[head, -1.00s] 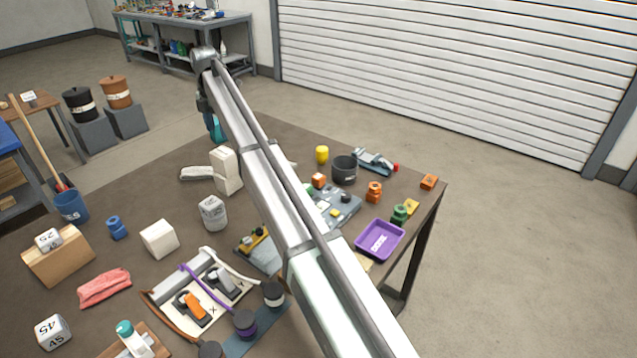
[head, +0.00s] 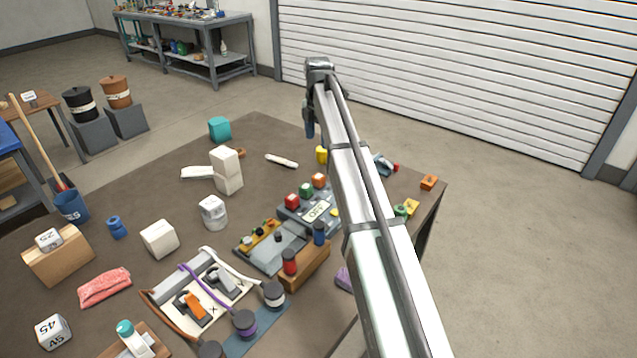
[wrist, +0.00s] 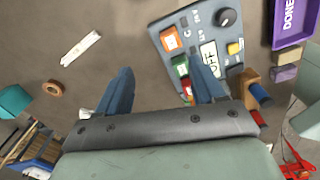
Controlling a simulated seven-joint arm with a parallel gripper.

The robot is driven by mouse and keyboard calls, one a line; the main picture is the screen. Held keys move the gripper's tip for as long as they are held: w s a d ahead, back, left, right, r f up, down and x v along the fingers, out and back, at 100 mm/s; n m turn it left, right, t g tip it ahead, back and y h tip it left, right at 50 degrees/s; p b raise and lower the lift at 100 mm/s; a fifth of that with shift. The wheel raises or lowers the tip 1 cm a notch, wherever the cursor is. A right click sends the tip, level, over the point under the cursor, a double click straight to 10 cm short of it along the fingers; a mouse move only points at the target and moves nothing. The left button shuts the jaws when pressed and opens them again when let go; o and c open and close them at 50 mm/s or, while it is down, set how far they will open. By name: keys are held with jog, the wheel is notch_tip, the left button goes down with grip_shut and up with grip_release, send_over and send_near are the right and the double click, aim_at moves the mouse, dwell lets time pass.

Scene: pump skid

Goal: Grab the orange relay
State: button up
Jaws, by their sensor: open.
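The orange relay appears to be the orange block (head: 319,180) on a grey panel (head: 322,211), in a row with a green block (head: 305,189) and a red block (head: 292,201). In the wrist view the orange block (wrist: 171,40) sits near the panel's upper left corner, beyond the fingertips. My gripper (wrist: 161,72) is open with nothing between its blue fingers. Its right finger covers part of the panel near the green block (wrist: 180,66) and the red block. In the head view my gripper (head: 310,128) is above the far side of the table.
A black knob (wrist: 226,17) and a yellow button (wrist: 235,48) share the panel. A purple tray (wrist: 289,22) is at the right. A white stick (wrist: 80,48) and a teal block (wrist: 14,100) lie left. An orange nut-like block (head: 429,182) sits at the table's right edge.

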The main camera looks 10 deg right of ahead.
aim_at(319, 176)
jog(key=s+f+n, duration=0.1)
jog(key=f, duration=0.2)
jog(key=s+f+n, duration=0.1)
jog(key=f, duration=0.5)
jog(key=shift+s+n, duration=0.4)
jog(key=shift+w+f, duration=0.15)
jog(key=shift+f, duration=1.25)
jog(key=shift+w+f, duration=0.1)
jog(key=shift+f, duration=1.3)
jog(key=c, duration=1.1)
jog(key=shift+r, duration=0.1)
